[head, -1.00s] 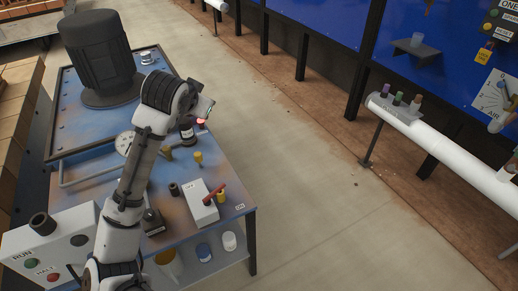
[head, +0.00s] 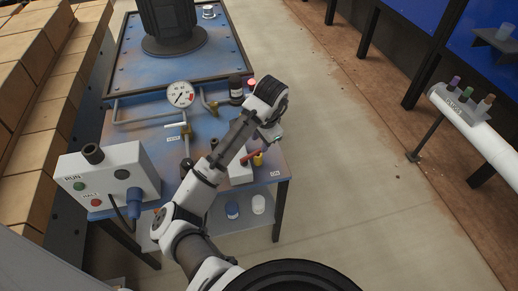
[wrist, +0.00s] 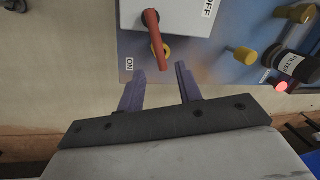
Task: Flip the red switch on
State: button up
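The red switch lever (wrist: 156,40) sticks out from a white box (wrist: 180,14) in the wrist view. An OFF label (wrist: 208,10) is on the box and an ON label (wrist: 129,64) is on the blue bench beyond its edge. In the head view the lever (head: 251,156) and box (head: 240,173) sit near the bench's right corner, partly hidden by my arm. My gripper (wrist: 159,68) is open, its fingers apart and empty. The lever's tip points toward the gap between the fingertips; I cannot tell how far it is from them. My gripper (head: 270,138) is above the switch.
A dark bottle labelled FILTER (wrist: 295,66) and a lit red lamp (wrist: 281,86) are farther right. A RUN/HALT control box (head: 108,174) stands at the bench's left front. The floor right of the bench is clear.

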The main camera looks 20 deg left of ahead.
aim_at(258, 151)
jog(key=f, duration=0.5)
jog(key=shift+w+a+p, duration=0.3)
jog(key=shift+a, duration=0.1)
jog(key=shift+r, duration=0.1)
grip_shut()
